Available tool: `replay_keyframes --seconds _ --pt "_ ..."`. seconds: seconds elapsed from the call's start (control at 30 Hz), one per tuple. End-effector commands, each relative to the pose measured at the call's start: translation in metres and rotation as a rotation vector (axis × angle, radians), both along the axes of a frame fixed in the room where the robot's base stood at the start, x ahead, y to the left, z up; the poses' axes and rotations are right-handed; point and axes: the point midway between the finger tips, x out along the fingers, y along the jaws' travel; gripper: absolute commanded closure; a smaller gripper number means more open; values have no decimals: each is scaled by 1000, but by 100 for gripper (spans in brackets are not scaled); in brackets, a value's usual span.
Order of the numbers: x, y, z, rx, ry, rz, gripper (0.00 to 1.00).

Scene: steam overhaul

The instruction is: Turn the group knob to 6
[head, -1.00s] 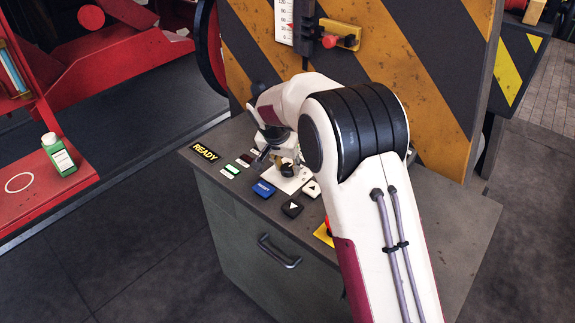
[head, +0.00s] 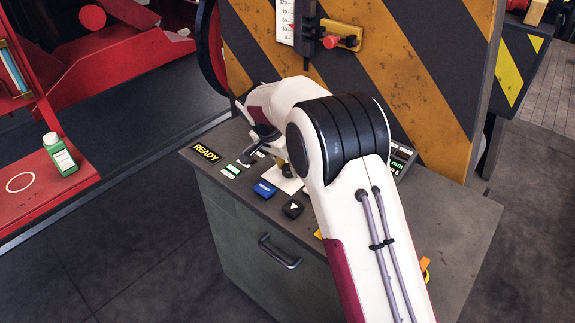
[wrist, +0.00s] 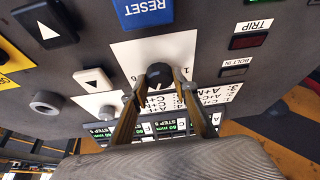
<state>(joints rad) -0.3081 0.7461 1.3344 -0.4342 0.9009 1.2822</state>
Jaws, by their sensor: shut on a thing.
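The group knob (wrist: 159,75) is a black round knob on a white plate (wrist: 190,50) with printed numbers. In the wrist view a 1 shows to its right and a 6 to its left. My gripper (wrist: 160,88) has its two fingers on either side of the knob and is shut on it. My arm hides part of the plate there. I cannot read exactly which number the knob points to.
A blue RESET button (head: 264,189) and black arrow button (head: 293,209) lie in front of the plate. A READY sign (head: 205,152) and lit green button (head: 231,169) are to the left. A striped upright panel (head: 350,80) stands behind. A green bottle (head: 60,155) stands far left.

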Motion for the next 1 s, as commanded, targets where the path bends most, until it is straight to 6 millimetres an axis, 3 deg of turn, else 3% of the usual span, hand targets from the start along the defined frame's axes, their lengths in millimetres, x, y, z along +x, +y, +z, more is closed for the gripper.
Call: replay_keyframes --seconds 0.07,0.1,0.17,0.67,1.0 --pt "-1 0 -1 0 3 0 93" --pt "-1 0 -1 0 3 0 69" --pt "-1 0 -1 0 2 1 55" --pt "-1 1 4 0 0 1 55" --pt "-14 13 28 0 3 4 55"
